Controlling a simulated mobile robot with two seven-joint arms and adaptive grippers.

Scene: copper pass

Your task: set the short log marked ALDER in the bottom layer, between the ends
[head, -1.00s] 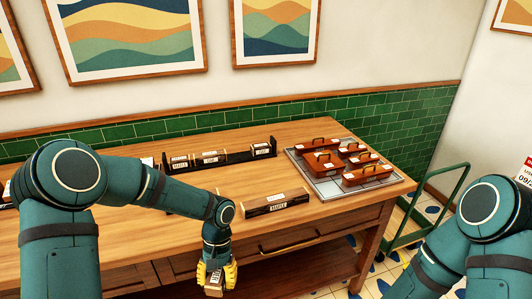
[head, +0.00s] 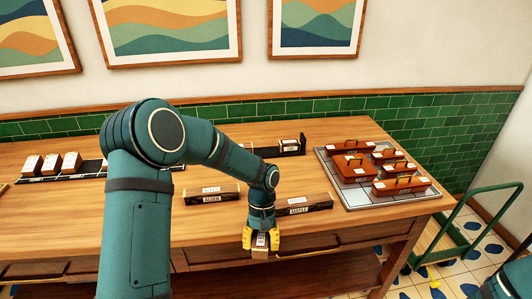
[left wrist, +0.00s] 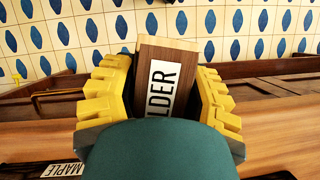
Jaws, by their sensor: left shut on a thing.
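My left gripper (head: 261,240) is shut on the short log marked ALDER (head: 260,253), held in front of the table's front edge. In the left wrist view the log (left wrist: 160,75) sits between the yellow fingers (left wrist: 158,95); its label reads "LDER", the first letter hidden. On the table, a dark log with a white label (head: 211,194) lies left of the gripper and a log marked MAPLE (head: 304,204) lies right of it. A gap between these two is partly hidden by my forearm. My right gripper is out of view.
Several reddish-brown handled pieces (head: 353,167) stand on a grey tiled mat (head: 352,200) at the table's right. A dark rack (head: 292,147) is at the back, and several wooden blocks (head: 52,164) stand far left. A green cart (head: 455,245) is at right.

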